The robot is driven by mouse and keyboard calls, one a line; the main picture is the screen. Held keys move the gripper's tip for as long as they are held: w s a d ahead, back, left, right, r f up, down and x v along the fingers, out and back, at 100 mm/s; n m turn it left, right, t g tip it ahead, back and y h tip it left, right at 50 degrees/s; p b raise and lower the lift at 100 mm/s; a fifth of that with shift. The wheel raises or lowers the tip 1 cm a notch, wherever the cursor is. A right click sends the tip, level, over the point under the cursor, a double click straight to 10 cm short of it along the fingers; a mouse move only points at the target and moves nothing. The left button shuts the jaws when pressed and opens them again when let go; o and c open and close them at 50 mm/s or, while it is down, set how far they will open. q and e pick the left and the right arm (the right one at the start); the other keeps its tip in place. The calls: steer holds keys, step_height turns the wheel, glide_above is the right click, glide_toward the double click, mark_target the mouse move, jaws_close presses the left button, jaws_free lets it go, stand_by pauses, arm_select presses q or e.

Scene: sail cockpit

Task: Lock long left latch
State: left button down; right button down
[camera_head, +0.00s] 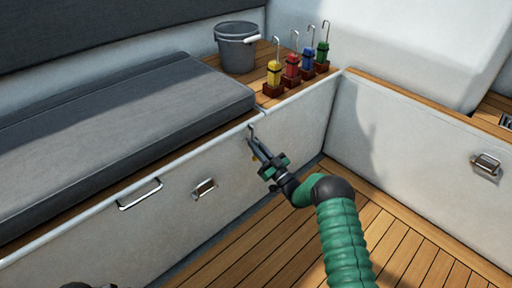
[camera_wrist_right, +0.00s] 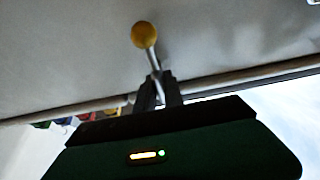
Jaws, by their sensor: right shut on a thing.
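The long left latch shows in the right wrist view as a metal rod (camera_wrist_right: 152,60) with a yellow ball knob (camera_wrist_right: 145,34). In the head view, its metal upper end (camera_head: 251,130) shows near the top edge of the left bench front, with a bit of yellow below, partly hidden by the gripper. My right gripper (camera_head: 256,146) is at the bench front, its fingers closed around the rod. It also shows in the wrist view (camera_wrist_right: 160,88), with the knob beyond the fingertips. My left gripper cannot be made out; only a dark shape shows at the bottom left edge.
The left bench front (camera_head: 100,245) has a bar handle (camera_head: 140,193) and a short latch (camera_head: 204,188). Another latch (camera_head: 487,165) is on the right wall. A grey bucket (camera_head: 237,48) and several coloured hooked items (camera_head: 291,70) stand on the bench. The wooden floor (camera_head: 235,262) is clear.

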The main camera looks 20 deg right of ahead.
steer(key=shift+f, duration=0.15)
steer(key=c, duration=1.5)
jaws_free()
steer(key=p+v, duration=0.7)
steer(key=v, duration=1)
steer(key=shift+w+f, duration=0.1)
steer(key=shift+w, duration=0.05)
